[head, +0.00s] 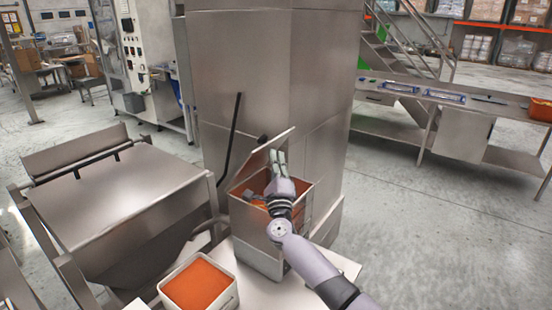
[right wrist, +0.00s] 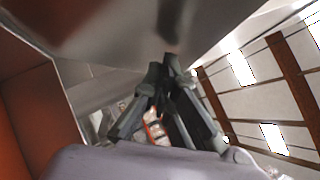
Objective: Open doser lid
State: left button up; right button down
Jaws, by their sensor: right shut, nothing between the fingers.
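The doser (head: 252,232) is a steel box against the tall steel column, with orange material or an orange interior showing inside. Its lid (head: 256,160) is a flat steel plate that stands raised and tilted over the opening, so the doser is open. My right gripper (head: 278,156) is shut and empty, fingers up, above the opening and close to the raised lid. In the right wrist view the shut fingers (right wrist: 168,70) point up by a steel panel, and an orange wall (right wrist: 30,110) shows at left. I cannot tell whether the fingers touch the lid. My left gripper is not in view.
A bin with orange contents (head: 235,298) stands front left of the doser. A large steel hopper with a flat cover (head: 120,195) stands at left. A steel bench (head: 455,105) and stairs (head: 400,40) are at back right. The floor at right is clear.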

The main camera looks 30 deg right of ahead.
aim_at(259, 143)
jog(key=shift+w+a+r, duration=0.1)
jog(key=shift+w+r, duration=0.1)
jog(key=shift+r, duration=0.05)
jog(key=w+r, duration=0.1)
jog(key=w+a+r, duration=0.1)
jog(key=w, duration=0.1)
jog(key=w+a+r, duration=0.1)
jog(key=w+r, duration=0.1)
jog(key=shift+w+a, duration=0.15)
jog(key=shift+w, duration=0.05)
jog(key=shift+s, duration=0.15)
jog(key=shift+f, duration=0.15)
